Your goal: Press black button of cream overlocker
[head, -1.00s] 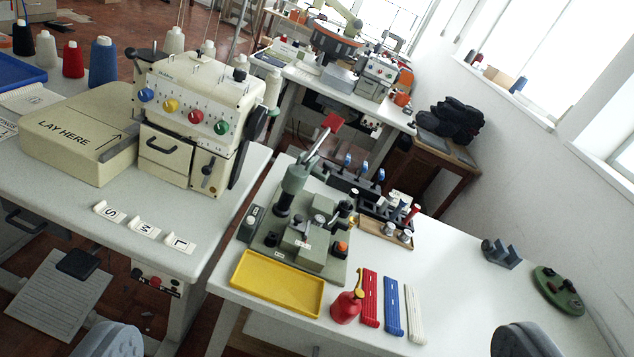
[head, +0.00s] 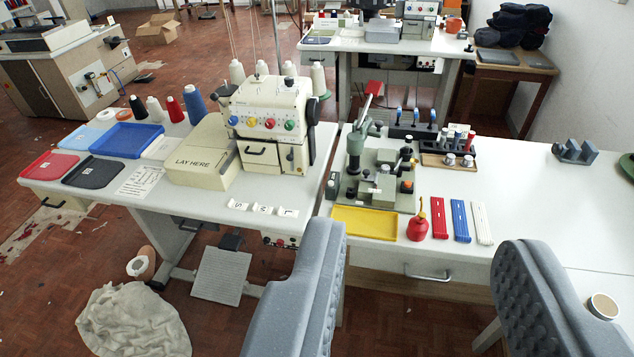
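The cream overlocker (head: 268,125) stands on the left table, with blue, yellow, red and green dials across its front and a "LAY HERE" bed (head: 203,160) on its left. A small black knob (head: 288,82) sits on its top. Below the table's front edge, a button box (head: 280,241) shows small red and dark buttons, too small to tell apart well; the left finger stands just right of it in the picture. My gripper (head: 420,245) is open and empty. Its two grey padded fingers rise from the bottom edge, wide apart, touching nothing I can see.
A pedal (head: 220,272) lies on the floor under the left table. A beige cloth (head: 133,320) lies at lower left. The right table holds a green press (head: 372,180), a yellow tray (head: 365,222) and a red oil can (head: 417,222). Another machine (head: 415,20) stands behind.

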